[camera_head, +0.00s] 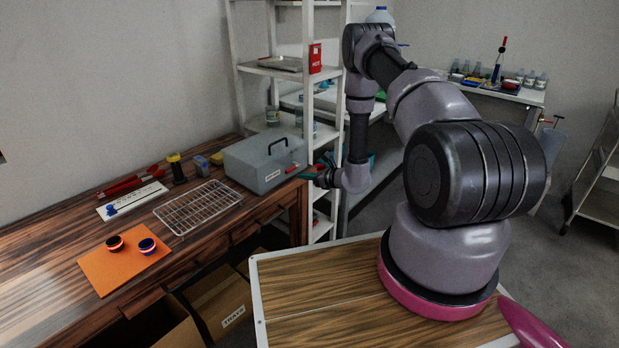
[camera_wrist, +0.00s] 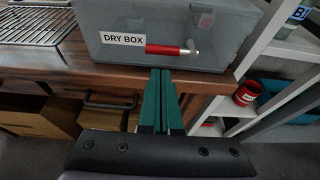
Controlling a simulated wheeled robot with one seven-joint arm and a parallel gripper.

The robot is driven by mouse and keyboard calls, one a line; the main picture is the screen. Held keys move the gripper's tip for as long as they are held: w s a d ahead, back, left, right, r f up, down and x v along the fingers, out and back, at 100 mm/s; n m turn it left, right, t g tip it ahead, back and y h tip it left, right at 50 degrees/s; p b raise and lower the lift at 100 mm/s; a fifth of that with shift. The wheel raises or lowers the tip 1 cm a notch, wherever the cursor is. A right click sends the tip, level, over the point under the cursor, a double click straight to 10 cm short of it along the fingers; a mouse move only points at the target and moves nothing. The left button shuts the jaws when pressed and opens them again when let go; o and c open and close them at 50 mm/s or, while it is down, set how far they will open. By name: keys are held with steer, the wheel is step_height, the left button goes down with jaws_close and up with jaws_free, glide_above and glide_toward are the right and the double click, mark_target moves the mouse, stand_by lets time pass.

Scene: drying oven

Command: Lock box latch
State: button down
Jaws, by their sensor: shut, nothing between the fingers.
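The grey dry box (camera_head: 266,160) stands shut on the wooden bench near its right end, with a dark handle on its lid. In the wrist view its front (camera_wrist: 164,30) carries a "DRY BOX" label (camera_wrist: 122,39). The latch (camera_wrist: 170,50), a red grip with a silver end, lies about level on the front, right of the label. It also shows in the head view (camera_head: 292,169). My gripper (camera_wrist: 160,72) is shut and empty, its green fingers pointing at the box just below the latch. I cannot tell whether the fingertips touch the box. In the head view my gripper (camera_head: 308,173) is beside the box's right side.
A wire rack (camera_head: 198,207) and an orange mat (camera_head: 100,272) with two small cups lie on the bench. A white shelf unit (camera_head: 243,95) stands behind the box and to its right. A red can (camera_wrist: 246,93) is on a lower shelf. Cardboard boxes (camera_head: 218,300) stand below the bench.

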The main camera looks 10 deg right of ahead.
mark_target(293, 168)
steer(key=x, duration=0.5)
steer(key=shift+w, duration=0.1)
